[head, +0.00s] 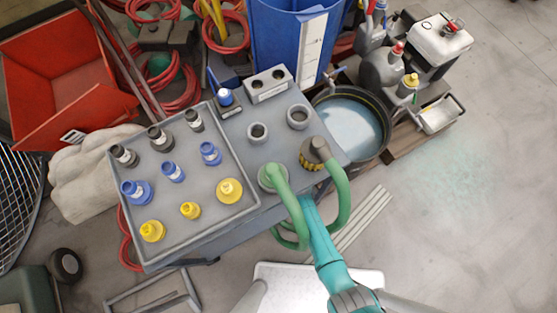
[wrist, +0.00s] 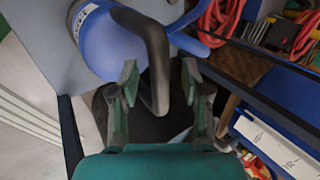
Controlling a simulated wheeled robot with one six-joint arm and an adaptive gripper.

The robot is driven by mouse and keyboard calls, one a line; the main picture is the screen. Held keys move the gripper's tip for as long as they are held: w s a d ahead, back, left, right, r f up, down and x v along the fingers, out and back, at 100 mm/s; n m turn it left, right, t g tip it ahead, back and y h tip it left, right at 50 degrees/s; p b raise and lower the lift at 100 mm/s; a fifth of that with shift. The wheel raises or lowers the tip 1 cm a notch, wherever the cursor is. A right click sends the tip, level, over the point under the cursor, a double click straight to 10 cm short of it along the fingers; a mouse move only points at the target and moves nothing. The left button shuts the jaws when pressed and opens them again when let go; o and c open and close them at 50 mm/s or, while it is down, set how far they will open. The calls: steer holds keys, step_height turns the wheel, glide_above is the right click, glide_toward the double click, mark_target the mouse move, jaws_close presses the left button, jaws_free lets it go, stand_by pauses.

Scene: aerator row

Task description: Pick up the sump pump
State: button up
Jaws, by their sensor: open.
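In the wrist view, a blue rounded body with a white label (wrist: 100,60) and a dark bent handle (wrist: 156,62) fits the sump pump. It fills the upper left, over a grey top. My gripper (wrist: 159,74) is open, with one finger on each side of the handle; I cannot tell whether either touches it. In the head view, a small blue upright thing with a white label (head: 225,97) stands on the cart behind the tray; I cannot tell whether it is the same object. My teal arm (head: 322,240) reaches up to the cart's near edge.
A grey tray (head: 205,225) of black, blue and yellow fittings covers the cart's left. Two grey rings (head: 298,117), a two-hole block (head: 267,86) and green hose (head: 343,190) sit right of it. A black water tub (head: 352,120) and blue bin (head: 275,45) stand behind.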

steer(key=shift+c, duration=0.2)
jaws_close()
steer(key=shift+w+r, duration=0.1)
